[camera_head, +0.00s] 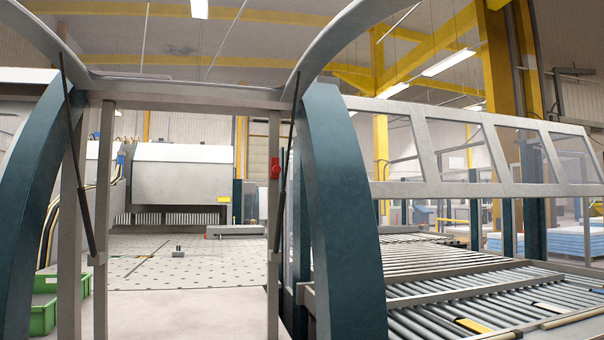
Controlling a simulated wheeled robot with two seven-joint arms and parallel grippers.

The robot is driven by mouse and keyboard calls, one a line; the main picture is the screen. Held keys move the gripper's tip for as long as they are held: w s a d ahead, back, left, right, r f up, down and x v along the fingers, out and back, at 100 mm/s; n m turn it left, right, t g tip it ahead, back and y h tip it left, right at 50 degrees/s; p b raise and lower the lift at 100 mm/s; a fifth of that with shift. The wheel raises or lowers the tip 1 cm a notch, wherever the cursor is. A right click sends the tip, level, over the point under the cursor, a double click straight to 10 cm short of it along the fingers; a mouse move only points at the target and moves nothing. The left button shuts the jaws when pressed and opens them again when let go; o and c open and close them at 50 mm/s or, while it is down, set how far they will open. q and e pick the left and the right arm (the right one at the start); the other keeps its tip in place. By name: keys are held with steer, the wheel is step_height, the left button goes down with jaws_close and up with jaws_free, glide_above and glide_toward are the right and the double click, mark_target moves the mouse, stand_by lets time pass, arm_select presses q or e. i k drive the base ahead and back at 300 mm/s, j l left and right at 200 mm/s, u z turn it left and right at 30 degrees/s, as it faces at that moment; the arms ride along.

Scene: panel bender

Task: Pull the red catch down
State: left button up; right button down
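The red catch (275,167) is a small red piece on the upright grey post right of the middle opening, at about mid-height of the picture. It looks small from here, and its exact position, up or down, cannot be told. Neither of my grippers shows in the head view, and nothing is seen touching the catch.
Dark teal curved frames stand at left (38,190) and right (338,200) of the opening. Behind it lies a dotted work table (150,265) before a white machine (182,175). A roller conveyor (450,285) fills the right. Green bins (43,315) sit at lower left.

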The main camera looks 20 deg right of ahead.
mark_target(274, 169)
steer(key=i+l, duration=0.25)
steer(key=l, duration=0.2)
steer(key=i+l, duration=0.25)
steer(key=l, duration=0.15)
steer(key=i+l, duration=0.25)
steer(key=l, duration=0.2)
steer(key=i+l, duration=0.2)
steer(key=l, duration=0.2)
steer(key=i+l, duration=0.25)
steer(key=l, duration=0.2)
steer(key=z, duration=0.05)
